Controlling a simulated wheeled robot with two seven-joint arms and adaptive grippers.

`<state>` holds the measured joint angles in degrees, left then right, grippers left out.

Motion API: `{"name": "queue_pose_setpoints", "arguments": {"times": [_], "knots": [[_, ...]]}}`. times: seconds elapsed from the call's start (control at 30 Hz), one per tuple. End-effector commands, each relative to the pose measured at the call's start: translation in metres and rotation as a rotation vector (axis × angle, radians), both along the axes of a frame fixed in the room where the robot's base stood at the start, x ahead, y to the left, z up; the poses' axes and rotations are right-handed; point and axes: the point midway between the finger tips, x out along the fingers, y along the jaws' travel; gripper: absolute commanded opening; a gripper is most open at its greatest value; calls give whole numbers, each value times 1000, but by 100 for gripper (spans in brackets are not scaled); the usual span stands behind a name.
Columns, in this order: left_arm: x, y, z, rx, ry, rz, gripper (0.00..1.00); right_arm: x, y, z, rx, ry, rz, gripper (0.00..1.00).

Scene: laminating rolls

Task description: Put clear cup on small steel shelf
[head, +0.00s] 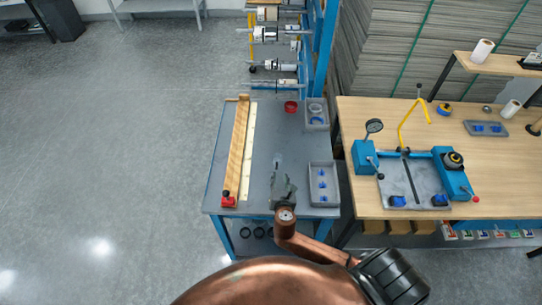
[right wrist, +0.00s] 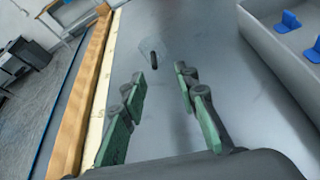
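A small clear cup (head: 278,158) stands on the grey table, faint and see-through. In the right wrist view the clear cup (right wrist: 150,47) shows beyond the fingertips, with a dark upright bar on it. My right gripper (head: 283,181) is over the table, on the near side of the cup. In the wrist view its green-padded fingers (right wrist: 160,88) are spread apart with nothing between them. My left gripper is not in view. A grey metal bench or shelf (head: 158,6) stands at the far top left; I cannot tell whether it is the small steel shelf.
A wooden rail (head: 238,140) runs along the left of the grey table (head: 262,190). A grey tray with blue pieces (head: 323,173) lies to the right. A red cup (head: 291,106) stands farther back, near a rack of rolls (head: 270,35). A wooden bench (head: 360,115) stands right.

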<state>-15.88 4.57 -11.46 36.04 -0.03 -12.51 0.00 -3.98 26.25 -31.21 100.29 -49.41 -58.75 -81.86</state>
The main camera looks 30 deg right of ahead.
Motion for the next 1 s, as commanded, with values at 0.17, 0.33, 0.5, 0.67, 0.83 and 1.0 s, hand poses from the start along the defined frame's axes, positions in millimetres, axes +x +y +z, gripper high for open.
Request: {"name": "queue_pose_setpoints", "arguments": {"times": [0.17, 0.33, 0.5, 0.67, 0.83, 1.0], "knots": [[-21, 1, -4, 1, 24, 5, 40, 22, 0, -7, -2, -1, 15, 28], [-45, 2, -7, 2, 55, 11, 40, 42, -3, -14, -1, -2, 21, 28], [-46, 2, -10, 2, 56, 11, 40, 63, -12, -24, -1, 0, 21, 28], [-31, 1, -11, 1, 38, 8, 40, 70, -17, -27, -1, 1, 20, 28], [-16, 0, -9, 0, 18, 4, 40, 70, -17, -27, 0, 0, 20, 28], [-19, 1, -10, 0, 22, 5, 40, 70, -18, -27, 0, 1, 18, 18]]}}
